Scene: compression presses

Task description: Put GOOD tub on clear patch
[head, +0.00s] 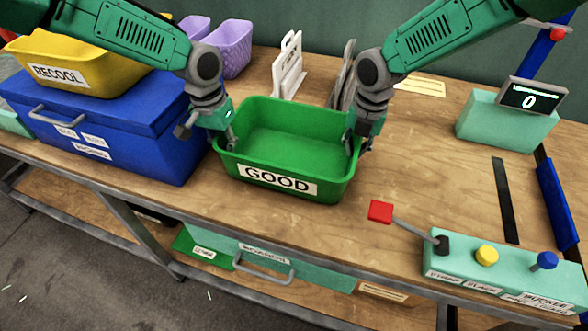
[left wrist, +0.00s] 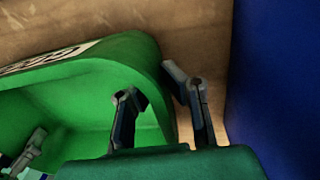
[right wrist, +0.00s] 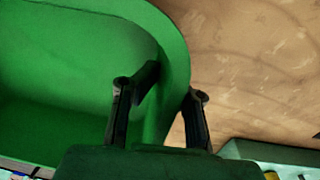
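The green GOOD tub (head: 310,194) is upright near the middle of the wooden bench, its label facing me. I cannot tell whether its base touches the bench. My left gripper (head: 226,135) is at its left wall. In the left wrist view, its fingers (left wrist: 156,92) straddle the tub's wall (left wrist: 145,52), one inside and one outside, closed in on the rim. My right gripper (head: 355,143) is at the right wall. In the right wrist view, its fingers (right wrist: 172,86) pinch the wall (right wrist: 176,38) the same way. The tub looks empty.
A blue box (head: 100,125) stands close at the left with a yellow RECOOL tub (head: 110,80) on it. Purple baskets (head: 234,50) and a white rack (head: 289,68) stand behind. A lever panel (head: 500,270) and scale (head: 505,122) are at right. Bench surface right of the tub is bare.

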